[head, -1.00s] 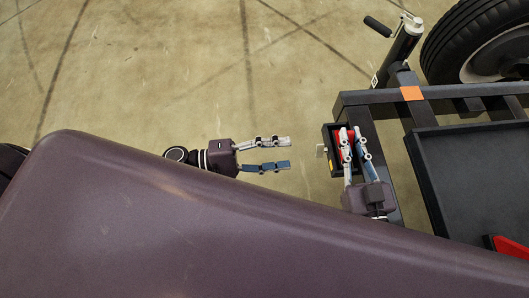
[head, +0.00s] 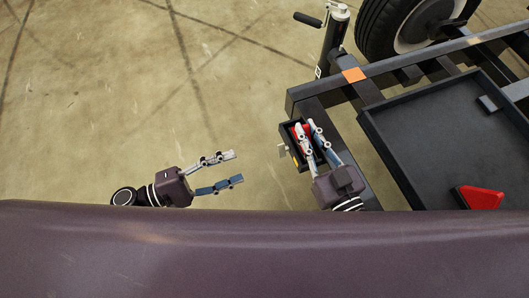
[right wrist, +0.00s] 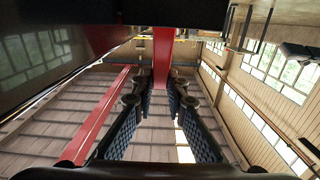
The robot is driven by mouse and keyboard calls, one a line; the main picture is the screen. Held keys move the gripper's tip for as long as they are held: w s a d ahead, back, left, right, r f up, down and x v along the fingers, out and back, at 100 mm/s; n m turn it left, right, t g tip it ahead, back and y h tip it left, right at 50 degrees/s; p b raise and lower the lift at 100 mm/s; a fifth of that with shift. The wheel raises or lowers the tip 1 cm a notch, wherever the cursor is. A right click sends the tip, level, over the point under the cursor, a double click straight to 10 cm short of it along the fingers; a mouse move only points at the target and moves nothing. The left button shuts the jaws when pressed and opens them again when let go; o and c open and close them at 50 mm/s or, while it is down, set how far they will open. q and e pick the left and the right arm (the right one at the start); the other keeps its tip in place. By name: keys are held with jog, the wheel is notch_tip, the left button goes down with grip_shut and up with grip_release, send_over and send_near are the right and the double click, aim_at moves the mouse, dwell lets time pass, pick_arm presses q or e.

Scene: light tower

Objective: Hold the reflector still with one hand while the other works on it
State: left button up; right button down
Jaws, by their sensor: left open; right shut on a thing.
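A red reflector (head: 298,130) sits at a dark box-like holder (head: 286,131) on the end of the black frame. My right gripper (head: 305,126) is shut on it, and its fingers hide much of the red. In the right wrist view the red piece (right wrist: 163,50) shows between the fingertips (right wrist: 160,80). My left gripper (head: 235,167) is open and empty, apart from the holder and to its left, with its fingers pointing toward it. A second red, triangular reflector (head: 480,198) lies in the black tray at the right.
The black frame (head: 400,72) carries an orange patch (head: 354,75) and the black tray (head: 395,140). A jack with a crank handle (head: 337,40) and a wheel (head: 385,30) stand at the back. A small pale plate (head: 282,151) sticks out left of the holder. The floor at left is clear.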

aim_at(283, 150)
pick_arm(q)
jog(key=w+d+n, duration=0.2)
jog(key=d+n, duration=0.4)
jog(key=n, duration=1.1)
jog(key=w+d+n, duration=0.2)
jog(key=d+n, duration=0.4)
jog(key=n, duration=1.2)
jog(key=shift+w, duration=0.4)
jog(key=shift+a, duration=0.1)
jog(key=shift+c, duration=0.6)
